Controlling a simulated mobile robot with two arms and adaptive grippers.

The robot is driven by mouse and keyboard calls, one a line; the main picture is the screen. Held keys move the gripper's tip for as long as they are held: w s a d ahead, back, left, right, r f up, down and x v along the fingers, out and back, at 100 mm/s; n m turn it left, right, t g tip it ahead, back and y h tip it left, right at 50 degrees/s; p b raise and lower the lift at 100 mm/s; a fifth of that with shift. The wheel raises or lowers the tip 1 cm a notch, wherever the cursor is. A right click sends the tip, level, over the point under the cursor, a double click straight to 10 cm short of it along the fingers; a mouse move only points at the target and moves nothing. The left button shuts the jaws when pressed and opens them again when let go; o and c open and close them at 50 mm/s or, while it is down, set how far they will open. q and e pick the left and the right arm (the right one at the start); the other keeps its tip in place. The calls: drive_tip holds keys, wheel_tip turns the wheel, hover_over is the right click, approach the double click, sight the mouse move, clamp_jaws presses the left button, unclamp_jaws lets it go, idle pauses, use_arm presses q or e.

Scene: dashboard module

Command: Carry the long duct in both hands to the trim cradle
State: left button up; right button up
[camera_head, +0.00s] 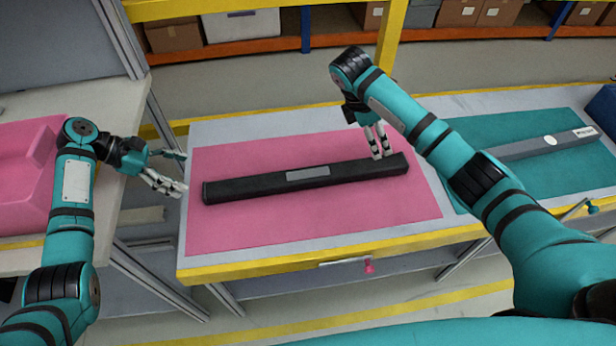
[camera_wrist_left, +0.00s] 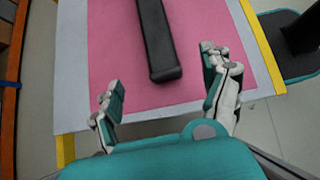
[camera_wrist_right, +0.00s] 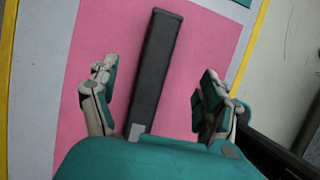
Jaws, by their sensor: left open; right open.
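The long duct (camera_head: 250,185) is a black bar with a grey label, lying flat on a pink mat (camera_head: 300,228). My left gripper (camera_head: 178,172) is open and empty, just left of the duct's left end and off the mat. In the left wrist view the duct (camera_wrist_left: 158,40) ends ahead of the open fingers. My right gripper (camera_head: 381,156) is open at the duct's right end. In the right wrist view the duct (camera_wrist_right: 155,65) runs between its spread fingers, with a gap on both sides. A pink moulded block (camera_head: 25,170), perhaps the trim cradle, sits on the left table.
A grey bar (camera_head: 535,145) lies on a teal mat (camera_head: 480,190) at the right. A yellow post (camera_head: 391,35) stands behind the table. The left table (camera_head: 110,195) is separated from the middle table by a gap. The pink mat around the duct is clear.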

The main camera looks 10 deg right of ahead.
sight(222, 187)
use_arm(q)
drive_tip(key=x, duration=1.3)
drive_tip(key=shift+d+f, duration=0.25)
drive_tip(key=shift+d, duration=0.05)
use_arm(e)
drive_tip(key=x, duration=1.3)
drive_tip(key=shift+d+f, duration=0.25)
use_arm(q)
drive_tip(key=shift+c, duration=0.2)
use_arm(e)
drive_tip(key=shift+c, duration=0.2)
use_arm(q)
drive_tip(key=c, duration=1.6)
use_arm(e)
drive_tip(key=shift+r, duration=0.1)
drive_tip(key=c, duration=1.6)
